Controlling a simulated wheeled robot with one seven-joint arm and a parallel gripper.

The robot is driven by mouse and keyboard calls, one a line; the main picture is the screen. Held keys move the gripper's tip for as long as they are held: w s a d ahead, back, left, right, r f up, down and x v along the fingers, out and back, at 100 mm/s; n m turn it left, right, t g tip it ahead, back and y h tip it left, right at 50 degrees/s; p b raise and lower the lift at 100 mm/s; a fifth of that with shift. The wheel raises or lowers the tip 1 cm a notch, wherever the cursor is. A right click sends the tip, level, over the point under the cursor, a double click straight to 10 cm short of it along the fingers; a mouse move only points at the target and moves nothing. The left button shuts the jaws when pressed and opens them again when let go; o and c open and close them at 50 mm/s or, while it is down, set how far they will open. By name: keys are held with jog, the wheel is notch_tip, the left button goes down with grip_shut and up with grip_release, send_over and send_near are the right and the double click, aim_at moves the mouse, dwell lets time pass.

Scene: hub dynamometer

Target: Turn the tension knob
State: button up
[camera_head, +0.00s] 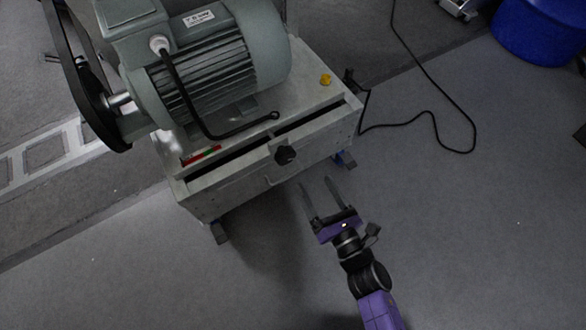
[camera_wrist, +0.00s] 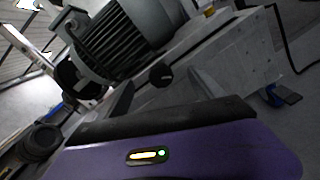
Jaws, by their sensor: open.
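The tension knob, a black lobed knob (camera_head: 285,155), sits on the front of the grey machine base, near the middle of its top edge. In the wrist view the knob (camera_wrist: 161,74) shows beyond and between my fingers. My gripper (camera_head: 319,182) is open and empty, with its two dark fingers apart. It is in front of the machine base, a little right of and below the knob in the head view, and not touching it. In the wrist view the fingers (camera_wrist: 165,88) point toward the base front.
A large grey motor (camera_head: 215,65) stands on the base (camera_head: 240,185), with a belt (camera_head: 75,80) at left. A yellow knob (camera_head: 325,79) is at right.

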aim_at(288, 160)
jog(key=w+a+f+n+b, duration=0.1)
jog(key=w+a+n, duration=0.1)
jog(key=w+a, duration=0.1)
jog(key=w+a+f+n+y+b, duration=0.1)
jog(key=w+a, duration=0.1)
jog(key=w, duration=0.2)
jog(key=w+a+f+n+b, duration=0.2)
jog(key=w+a, duration=0.1)
jog(key=w, duration=0.1)
jog(key=shift+a+n+g, duration=0.3)
jog(key=shift+a, duration=0.05)
jog(key=shift+c, duration=0.3)
jog(key=c, duration=1.3)
jog(key=shift+m, duration=0.4)
